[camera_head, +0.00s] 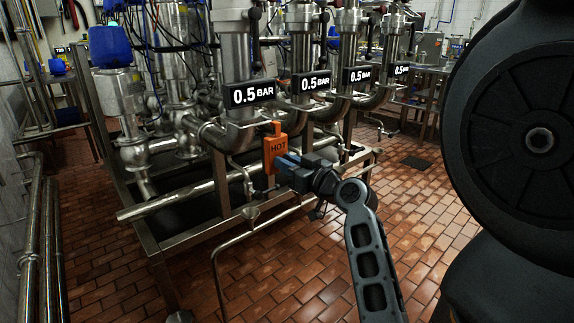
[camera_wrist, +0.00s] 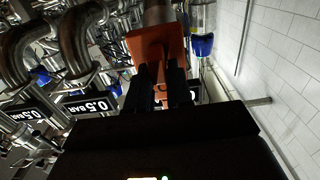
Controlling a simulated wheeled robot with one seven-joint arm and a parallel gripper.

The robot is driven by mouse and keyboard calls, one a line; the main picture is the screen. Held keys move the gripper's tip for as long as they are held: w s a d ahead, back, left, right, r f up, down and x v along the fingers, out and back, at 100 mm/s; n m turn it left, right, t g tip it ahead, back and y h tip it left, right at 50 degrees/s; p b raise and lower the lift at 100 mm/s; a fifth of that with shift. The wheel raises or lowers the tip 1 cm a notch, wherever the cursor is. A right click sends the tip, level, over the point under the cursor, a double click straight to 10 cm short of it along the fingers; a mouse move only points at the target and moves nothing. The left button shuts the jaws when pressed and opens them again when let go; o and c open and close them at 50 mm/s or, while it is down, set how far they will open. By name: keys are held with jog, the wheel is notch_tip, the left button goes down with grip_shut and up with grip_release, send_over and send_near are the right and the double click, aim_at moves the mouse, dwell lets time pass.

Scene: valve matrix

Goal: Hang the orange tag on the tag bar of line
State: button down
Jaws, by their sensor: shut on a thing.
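The orange tag (camera_head: 275,151) is marked HOT and hangs upright in front of the valve rack in the head view. My gripper (camera_head: 283,164) is shut on it from the right. In the wrist view the tag (camera_wrist: 155,45) shows as an orange block between the two dark fingers of my gripper (camera_wrist: 162,78). In the head view the tag is in front of a steel pipe below the nearest 0.5 BAR sign (camera_head: 252,94). I cannot tell whether it touches the pipe. I cannot make out which part is the tag bar.
Several vertical valve columns with 0.5 BAR signs (camera_head: 314,82) stand in a row on a steel frame (camera_head: 205,245). Blue-capped valves (camera_head: 111,47) stand at the left. Steel pipes (camera_head: 45,240) run up the left wall. The tiled floor (camera_head: 300,270) is open in front.

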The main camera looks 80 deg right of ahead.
jog(key=shift+p+x, duration=1.05)
jog(key=shift+x, duration=2.9)
jog(key=shift+f+b, duration=0.6)
jog(key=shift+b, duration=0.2)
jog(key=c, duration=0.9)
grip_release()
jog(key=shift+c, duration=0.2)
jog(key=v, duration=0.8)
jog(key=shift+b, duration=0.35)
